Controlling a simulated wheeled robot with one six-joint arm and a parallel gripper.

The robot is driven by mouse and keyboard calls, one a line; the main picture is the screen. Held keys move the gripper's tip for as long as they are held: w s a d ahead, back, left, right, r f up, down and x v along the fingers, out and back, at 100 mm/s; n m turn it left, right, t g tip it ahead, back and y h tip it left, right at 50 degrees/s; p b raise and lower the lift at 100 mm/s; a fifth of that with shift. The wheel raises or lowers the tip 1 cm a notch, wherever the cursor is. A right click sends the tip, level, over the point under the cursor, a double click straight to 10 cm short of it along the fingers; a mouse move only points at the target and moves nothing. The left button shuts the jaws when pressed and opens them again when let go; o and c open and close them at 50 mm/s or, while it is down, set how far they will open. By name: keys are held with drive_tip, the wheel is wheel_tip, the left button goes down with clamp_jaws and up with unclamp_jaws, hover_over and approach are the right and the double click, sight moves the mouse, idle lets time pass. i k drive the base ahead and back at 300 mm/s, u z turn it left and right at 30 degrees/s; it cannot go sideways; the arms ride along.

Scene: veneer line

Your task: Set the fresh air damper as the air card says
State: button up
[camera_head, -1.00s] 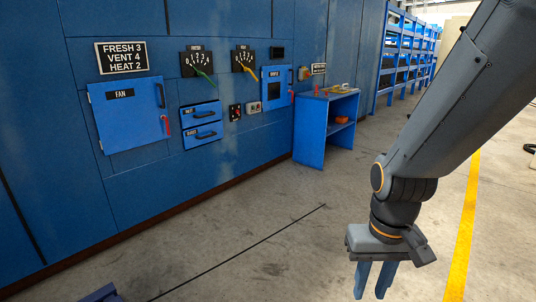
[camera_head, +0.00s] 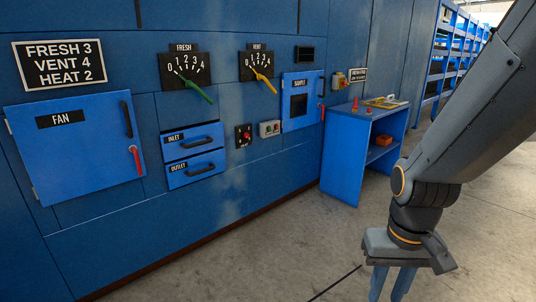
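The air card (camera_head: 59,63) is a black plate on the blue wall at upper left; it reads FRESH 3, VENT 4, HEAT 2. The fresh air damper dial (camera_head: 185,66) is a black plate marked FRESH with a scale from 0 to 4. Its green lever (camera_head: 197,90) slants down to the right from the pivot; the exact number it marks is too small to tell. My gripper (camera_head: 389,287) hangs low at the right, pointing down, well away from the dial. Its two blue fingers are apart with nothing seen between them; the tips are near the frame's bottom edge.
A VENT dial (camera_head: 257,65) with a yellow lever sits right of the fresh dial. Below are the FAN door (camera_head: 80,150), INLET and OUTLET drawers (camera_head: 193,154), and SAMPLE door (camera_head: 302,100). A blue stand (camera_head: 345,160) juts out at the right. Floor before the wall is clear.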

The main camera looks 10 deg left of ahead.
sight(189, 84)
drive_tip(key=u, duration=0.6)
drive_tip(key=i, duration=1.95)
drive_tip(key=u, duration=0.7)
